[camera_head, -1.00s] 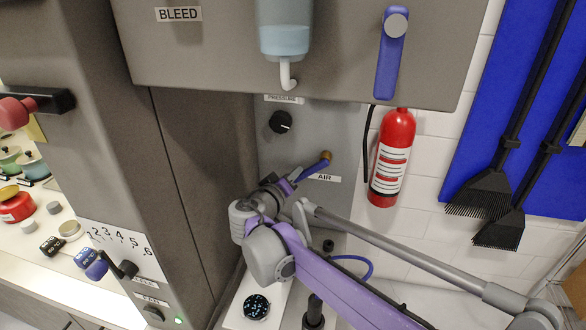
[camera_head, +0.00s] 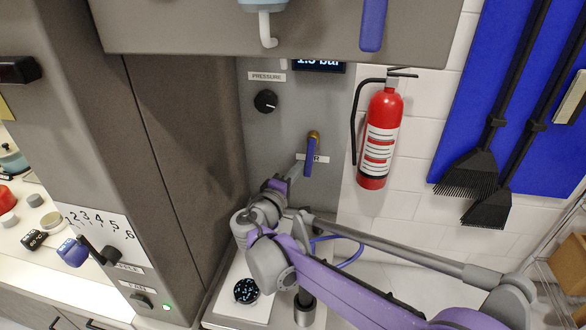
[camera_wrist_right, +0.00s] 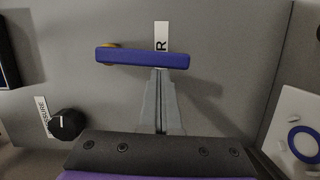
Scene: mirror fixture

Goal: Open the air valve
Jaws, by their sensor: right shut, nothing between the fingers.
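The air valve has a blue lever (camera_head: 310,158) on a brass pivot (camera_head: 314,135), on the grey panel. In the head view the lever hangs almost straight down from the pivot, across the AIR label, with only the label's end letter showing. My right gripper (camera_head: 302,161) is at the lever's left side, fingers together. In the right wrist view the shut fingers (camera_wrist_right: 160,74) reach the long side of the lever (camera_wrist_right: 145,57) near its free end. They seem to touch it but do not grasp it. My left gripper is not in view.
A black PRESSURE knob (camera_head: 266,101) and a display (camera_head: 318,66) sit above the valve. An overhanging grey cabinet (camera_head: 200,30) is higher up. A red fire extinguisher (camera_head: 379,140) hangs to the right. A grey cabinet side (camera_head: 185,130) stands to the left.

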